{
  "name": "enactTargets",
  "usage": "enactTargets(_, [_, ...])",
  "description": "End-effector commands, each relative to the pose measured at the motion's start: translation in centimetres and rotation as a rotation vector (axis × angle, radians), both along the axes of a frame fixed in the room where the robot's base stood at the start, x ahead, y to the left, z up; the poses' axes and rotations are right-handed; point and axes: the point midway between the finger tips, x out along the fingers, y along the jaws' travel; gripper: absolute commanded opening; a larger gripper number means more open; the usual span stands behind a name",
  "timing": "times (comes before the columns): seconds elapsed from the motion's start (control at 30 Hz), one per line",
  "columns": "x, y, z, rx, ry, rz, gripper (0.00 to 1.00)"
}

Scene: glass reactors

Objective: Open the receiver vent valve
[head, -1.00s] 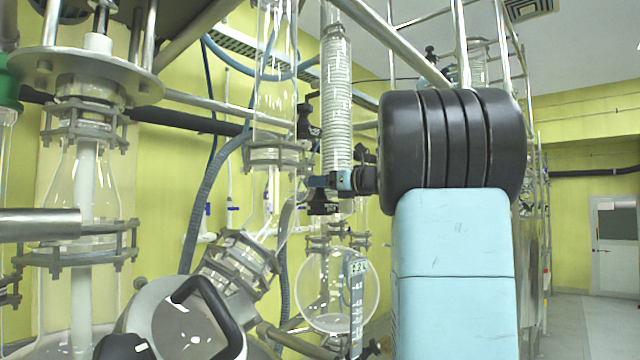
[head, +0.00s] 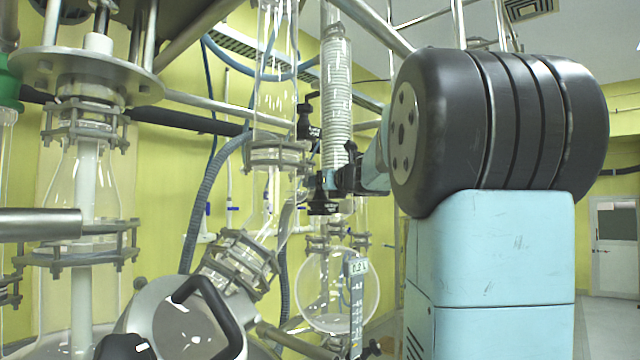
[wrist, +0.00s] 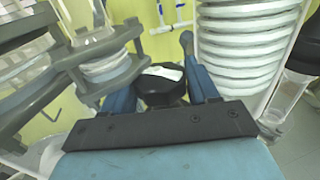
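The receiver vent valve appears to be the dark valve with a black knob (head: 321,203) left of the coiled glass column in the head view. My gripper (head: 329,181) is at this valve, reaching in from the right. In the wrist view, the black knob (wrist: 161,86) sits between the two blue fingers of my gripper (wrist: 162,92). The finger tips are partly hidden by the knob, and the valve's stem and port are out of sight.
The coiled glass column (head: 336,95) stands close behind my gripper. Another black valve knob (head: 306,122) is just above. A round glass flask (head: 338,290) hangs below. Clamped glass joints (head: 240,262) crowd the left. Open floor (head: 608,325) lies at the far right.

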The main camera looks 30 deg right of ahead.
Motion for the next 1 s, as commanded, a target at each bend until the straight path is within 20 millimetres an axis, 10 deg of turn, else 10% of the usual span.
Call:
enactTargets(0.2, [-0.11,0.23,0.88,0.002,-0.014,0.003,0.32])
enactTargets(1.0, [-0.15,-0.3,0.72,-0.001,-0.012,0.47,0.31])
